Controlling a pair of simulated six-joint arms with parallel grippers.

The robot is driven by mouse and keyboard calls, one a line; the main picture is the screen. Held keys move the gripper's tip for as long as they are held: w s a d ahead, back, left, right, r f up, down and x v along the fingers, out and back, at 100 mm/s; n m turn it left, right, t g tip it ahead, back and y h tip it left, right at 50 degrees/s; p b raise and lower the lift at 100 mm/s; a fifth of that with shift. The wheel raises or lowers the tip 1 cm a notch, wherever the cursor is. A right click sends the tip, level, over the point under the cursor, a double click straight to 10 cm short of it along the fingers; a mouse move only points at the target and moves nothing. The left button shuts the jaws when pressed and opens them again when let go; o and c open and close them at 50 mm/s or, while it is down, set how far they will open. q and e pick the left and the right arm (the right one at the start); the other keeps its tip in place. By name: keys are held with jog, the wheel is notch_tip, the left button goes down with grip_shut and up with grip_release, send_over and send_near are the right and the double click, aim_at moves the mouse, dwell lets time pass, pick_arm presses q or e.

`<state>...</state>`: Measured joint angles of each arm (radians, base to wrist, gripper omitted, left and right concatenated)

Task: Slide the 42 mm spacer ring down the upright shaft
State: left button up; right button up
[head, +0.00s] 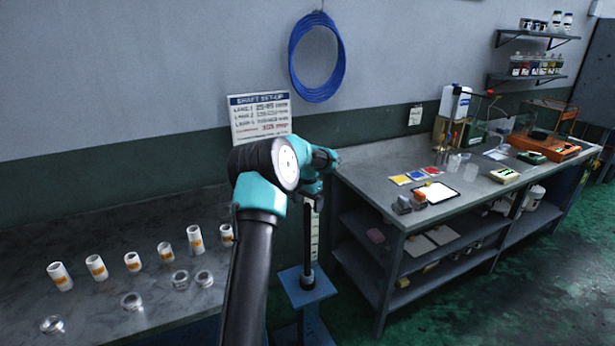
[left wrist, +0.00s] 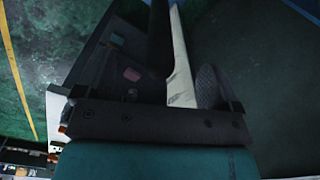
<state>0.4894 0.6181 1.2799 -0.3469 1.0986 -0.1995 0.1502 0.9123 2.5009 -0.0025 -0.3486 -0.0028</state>
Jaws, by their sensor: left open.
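The upright shaft (head: 307,240) is dark and stands on a blue base (head: 306,288), with a pale marked strip beside it. A dark collar sits around its foot. Several white cylinders with orange labels (head: 132,261) stand on the left bench, and several metal rings (head: 131,301) lie in front of them. I cannot read which piece is the 42 mm spacer ring. My left gripper (head: 313,200) is at the shaft's top, which it partly hides. It is open; whether a ring is there is hidden. The left wrist view shows the pale strip (left wrist: 180,70) by a finger. My right gripper is out of view.
The grey left bench (head: 35,240) is behind and left of my arm. A right workbench (head: 370,165) with shelves below holds coloured cards and small equipment. A blue hose coil (head: 293,60) and a set-up sign (head: 260,115) hang on the wall. Open green floor lies at right.

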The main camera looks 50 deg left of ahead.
pick_arm(q)
notch_tip(320, 180, up, 16)
dwell(0.5)
dwell(1.0)
jog(key=w+d+f+m+h, duration=0.1)
jog(key=d+f, duration=1.2)
jog(key=f, duration=0.4)
jog(key=w+d+f+h, duration=0.1)
jog(key=d+f+h, duration=0.1)
jog(key=d+f, duration=1.25)
jog(key=s+d+f, duration=1)
jog(key=s+f, duration=0.1)
jog(key=s, duration=0.1)
jog(key=s+d+f, duration=0.1)
jog(key=s+d, duration=0.2)
jog(key=s, duration=0.3)
jog(key=s+d+f+n, duration=0.1)
jog(key=s+d, duration=0.2)
jog(key=s, duration=0.4)
jog(key=shift+d+f+t+h, duration=0.25)
jog(key=shift+d+t+h, duration=0.1)
jog(key=shift+t+h, duration=0.05)
